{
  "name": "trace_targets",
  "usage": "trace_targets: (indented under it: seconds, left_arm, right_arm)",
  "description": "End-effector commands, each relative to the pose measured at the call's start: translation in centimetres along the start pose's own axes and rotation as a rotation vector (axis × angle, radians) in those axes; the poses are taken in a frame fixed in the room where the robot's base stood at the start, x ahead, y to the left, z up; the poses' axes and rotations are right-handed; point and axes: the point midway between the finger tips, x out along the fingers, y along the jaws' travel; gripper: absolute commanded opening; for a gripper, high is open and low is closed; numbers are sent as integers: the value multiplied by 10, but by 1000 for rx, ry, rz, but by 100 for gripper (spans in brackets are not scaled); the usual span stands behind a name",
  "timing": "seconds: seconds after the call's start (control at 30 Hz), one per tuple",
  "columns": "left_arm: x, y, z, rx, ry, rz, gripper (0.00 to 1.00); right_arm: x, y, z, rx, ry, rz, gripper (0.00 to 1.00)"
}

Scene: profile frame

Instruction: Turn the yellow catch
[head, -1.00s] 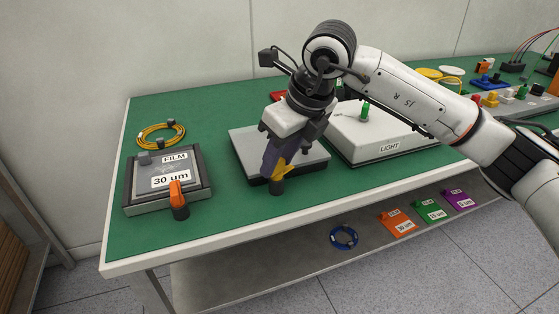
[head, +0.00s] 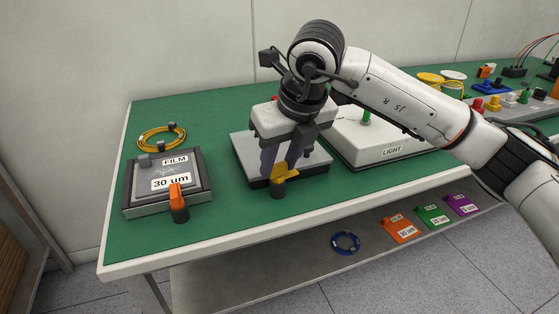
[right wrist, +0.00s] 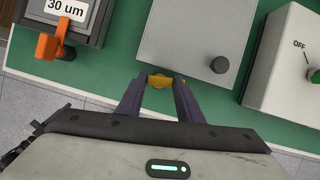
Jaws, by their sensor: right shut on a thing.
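The yellow catch (head: 280,173) sits on a short dark post at the front edge of a flat grey plate unit (head: 248,152). My right gripper (head: 284,167) points down from above and is shut on the catch, with one finger on each side. In the right wrist view the catch (right wrist: 159,81) shows between the two fingertips, and the grey plate (right wrist: 190,35) lies just beyond it. The fingers hide part of the catch. My left gripper is not in view.
A framed unit marked "30 um" (head: 137,195) with an orange catch (head: 176,195) stands to the left. A white LIGHT box (head: 370,157) with a green knob stands close on the right. A yellow cable coil (head: 162,137) lies behind the framed unit. Coloured cards lie on the lower shelf.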

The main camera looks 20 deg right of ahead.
Motion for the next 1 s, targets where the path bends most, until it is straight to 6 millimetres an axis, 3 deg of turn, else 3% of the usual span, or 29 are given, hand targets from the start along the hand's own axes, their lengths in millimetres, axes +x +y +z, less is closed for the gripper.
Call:
trace_targets:
  seconds: [0.03,0.07,0.17,0.57,1.0]
  left_arm:
    - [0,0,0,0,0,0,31]
    - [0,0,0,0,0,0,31]
    - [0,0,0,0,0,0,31]
    - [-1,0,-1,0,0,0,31]
    - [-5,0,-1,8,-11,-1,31]
  right_arm:
    - [-1,-1,0,4,-1,-1,10]
    - [-1,-1,0,4,-1,-1,34]
    - [-1,0,0,3,-1,0,51]
    - [-8,0,1,1,-3,0,52]
    - [-87,0,1,2,-3,0,52]
